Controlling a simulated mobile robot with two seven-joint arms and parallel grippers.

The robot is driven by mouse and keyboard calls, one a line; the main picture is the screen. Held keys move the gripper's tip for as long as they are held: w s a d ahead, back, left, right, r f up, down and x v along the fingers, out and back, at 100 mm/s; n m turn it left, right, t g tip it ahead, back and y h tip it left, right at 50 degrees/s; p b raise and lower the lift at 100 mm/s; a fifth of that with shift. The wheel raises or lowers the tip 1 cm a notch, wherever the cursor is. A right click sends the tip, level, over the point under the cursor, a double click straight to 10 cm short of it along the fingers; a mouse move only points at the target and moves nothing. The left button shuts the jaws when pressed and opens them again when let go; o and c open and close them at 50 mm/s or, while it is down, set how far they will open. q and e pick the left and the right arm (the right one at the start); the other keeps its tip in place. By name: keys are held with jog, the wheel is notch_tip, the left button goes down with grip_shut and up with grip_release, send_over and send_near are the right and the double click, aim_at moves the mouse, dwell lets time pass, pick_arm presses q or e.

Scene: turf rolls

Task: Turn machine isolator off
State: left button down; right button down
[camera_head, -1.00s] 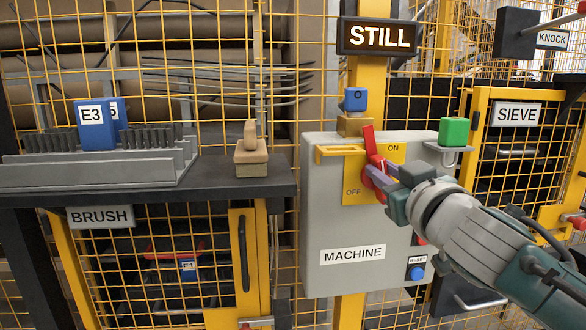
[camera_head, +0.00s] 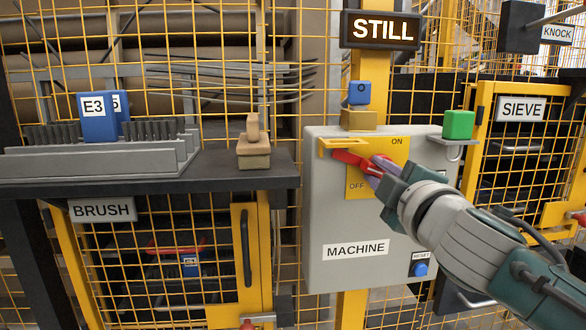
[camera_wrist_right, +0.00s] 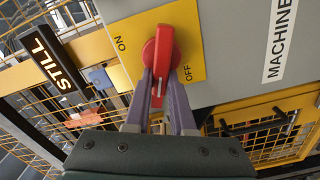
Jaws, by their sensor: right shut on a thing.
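The machine isolator is a red rotary handle (camera_head: 350,158) on a yellow plate (camera_head: 392,148) marked ON and OFF, on the grey MACHINE box (camera_head: 330,215). In the head view the handle points left and slightly up, above the OFF mark. It also shows in the right wrist view (camera_wrist_right: 163,52), where its lower end lies between the fingers. My right gripper (camera_head: 376,168) is shut on the handle; it also shows in the right wrist view (camera_wrist_right: 158,95). The gripper and arm hide part of the plate. My left gripper is not in view.
A lit STILL sign (camera_head: 380,30) hangs above the box. A yellow bracket (camera_head: 340,147) sticks out at the box's upper left, close to the handle. A green block (camera_head: 458,124) sits on a right-hand shelf. A blue reset button (camera_head: 419,270) is below. A dark bench (camera_head: 225,176) stands left.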

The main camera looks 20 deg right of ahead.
jog(key=shift+f+n, duration=0.15)
jog(key=shift+n, duration=0.9)
jog(key=shift+f+n, duration=0.15)
jog(key=shift+n, duration=0.9)
jog(key=c, duration=0.8)
grip_release()
jog(key=shift+o, duration=0.2)
jog(key=shift+s+a+f, duration=0.1)
jog(key=v, duration=0.9)
jog(key=shift+s, duration=0.3)
jog(key=shift+a, duration=0.1)
